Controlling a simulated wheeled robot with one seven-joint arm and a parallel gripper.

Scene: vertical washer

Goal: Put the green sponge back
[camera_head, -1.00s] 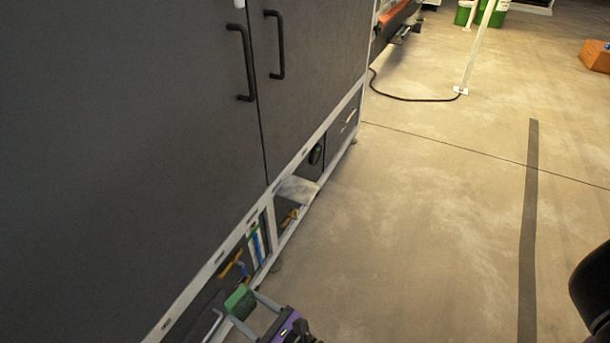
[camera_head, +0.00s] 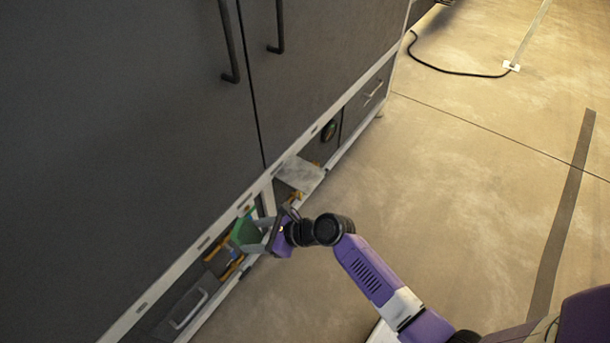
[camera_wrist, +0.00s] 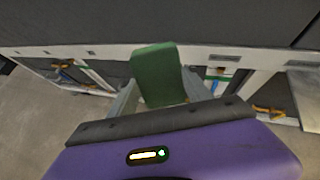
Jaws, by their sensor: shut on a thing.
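The green sponge (camera_head: 243,231) is held in my gripper (camera_head: 254,238) at the low open compartments of the dark cabinet. In the wrist view the green sponge (camera_wrist: 158,74) stands between the two grey fingers of my gripper (camera_wrist: 160,98), which are shut on it. The sponge is in front of the cabinet's pale frame rail in that view. I cannot tell whether it touches the cabinet or is inside a compartment. My wrist partly hides the compartment behind it in the head view.
Orange-handled tools (camera_head: 222,262) lie in the low compartment beside the sponge. A pale flap or tray (camera_head: 300,172) juts out to the right. A drawer with a handle (camera_head: 188,308) is at lower left.

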